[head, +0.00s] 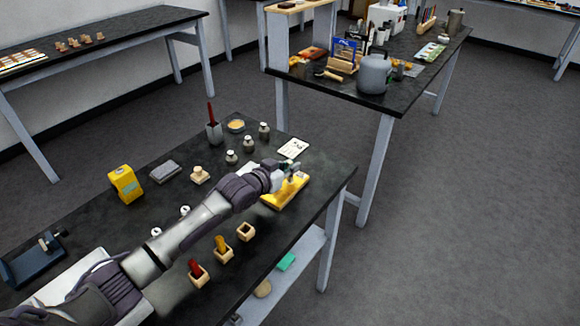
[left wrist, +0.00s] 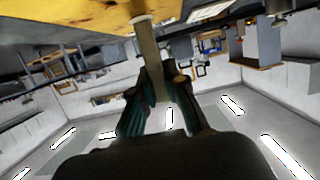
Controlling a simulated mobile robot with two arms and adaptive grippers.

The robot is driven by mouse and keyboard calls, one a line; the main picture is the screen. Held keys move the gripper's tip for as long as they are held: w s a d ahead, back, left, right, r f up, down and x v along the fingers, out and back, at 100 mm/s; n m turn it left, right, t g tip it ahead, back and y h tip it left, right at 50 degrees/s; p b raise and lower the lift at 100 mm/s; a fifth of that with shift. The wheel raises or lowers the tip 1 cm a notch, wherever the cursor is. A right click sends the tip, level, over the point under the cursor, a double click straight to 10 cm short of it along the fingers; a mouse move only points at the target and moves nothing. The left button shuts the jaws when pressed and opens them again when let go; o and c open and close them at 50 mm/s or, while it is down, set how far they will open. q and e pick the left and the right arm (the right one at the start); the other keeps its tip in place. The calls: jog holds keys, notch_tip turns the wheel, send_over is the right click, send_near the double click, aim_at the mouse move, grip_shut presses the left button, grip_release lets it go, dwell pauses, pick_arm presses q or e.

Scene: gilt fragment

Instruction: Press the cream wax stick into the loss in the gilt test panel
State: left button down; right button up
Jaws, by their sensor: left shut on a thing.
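The gilt test panel (head: 283,196) lies near the right end of the near table. In the left wrist view its golden face (left wrist: 70,15) fills the top left. My left gripper (head: 290,171) is over the panel's far part. In the left wrist view it is shut on the cream wax stick (left wrist: 148,48). The stick's end overlaps the golden face there; I cannot tell whether it touches. The loss in the panel is not clearly visible. My right gripper is not in view.
Wooden holders stand at the front: one with a red stick (head: 196,271), one with a yellow stick (head: 221,247), and an empty one (head: 246,232).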

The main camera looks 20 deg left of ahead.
pick_arm(q)
jog(key=shift+f, duration=0.15)
jog(key=shift+r+p, duration=2.4)
jog(key=shift+r, duration=0.25)
